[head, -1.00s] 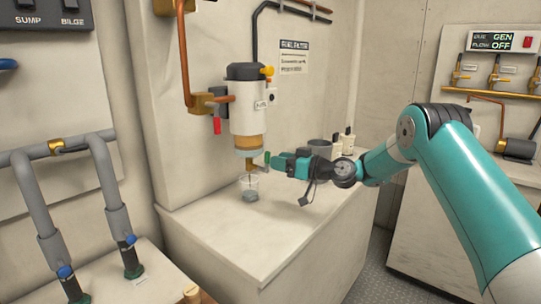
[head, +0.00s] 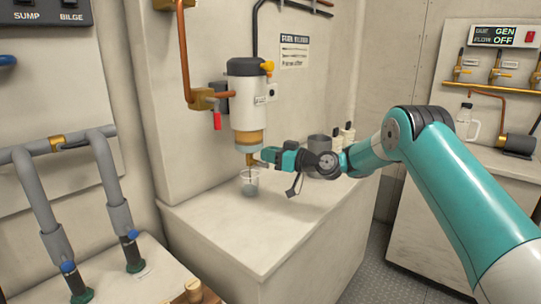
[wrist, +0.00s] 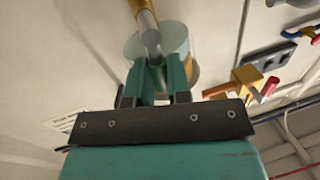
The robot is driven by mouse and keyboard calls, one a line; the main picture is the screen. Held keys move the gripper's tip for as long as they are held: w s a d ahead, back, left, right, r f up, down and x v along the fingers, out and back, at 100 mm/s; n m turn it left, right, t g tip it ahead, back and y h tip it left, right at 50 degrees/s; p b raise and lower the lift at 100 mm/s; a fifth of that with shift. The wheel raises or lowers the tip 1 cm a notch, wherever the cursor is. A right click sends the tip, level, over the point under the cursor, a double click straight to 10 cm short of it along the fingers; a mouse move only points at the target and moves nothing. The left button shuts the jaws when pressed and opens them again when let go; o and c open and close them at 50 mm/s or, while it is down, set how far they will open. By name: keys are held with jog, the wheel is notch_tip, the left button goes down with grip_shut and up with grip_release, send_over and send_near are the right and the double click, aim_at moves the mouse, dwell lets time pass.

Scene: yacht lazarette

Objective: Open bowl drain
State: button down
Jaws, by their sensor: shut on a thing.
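A small brass drain (head: 250,160) hangs under the bowl. My teal gripper (head: 264,156) reaches it from the right and is shut at the drain; its handle is mostly hidden by the fingers. In the wrist view the fingers (wrist: 160,78) close just below a brass and grey stem (wrist: 145,22), with the round bowl (wrist: 172,42) behind.
A grey pot (head: 319,143) and small bottles (head: 348,135) stand on the counter (head: 245,235) behind my gripper. A red-handled valve (head: 217,120) hangs left of the filter. The counter's front is clear.

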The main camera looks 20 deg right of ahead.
jog(key=shift+a+f+n+b, duration=0.15)
jog(key=shift+n+b, duration=0.25)
jog(key=shift+b, duration=0.55)
jog(key=shift+s+n+b, duration=0.15)
jog(key=shift+n+b, duration=0.15)
jog(key=shift+b, duration=0.1)
jog(key=shift+r, duration=0.2)
jog(key=c, duration=1.1)
grip_release()
jog(key=b+v, duration=0.3)
jog(key=v, duration=1.4)
jog(key=shift+s+r, duration=0.15)
jog(key=shift+r, duration=0.05)
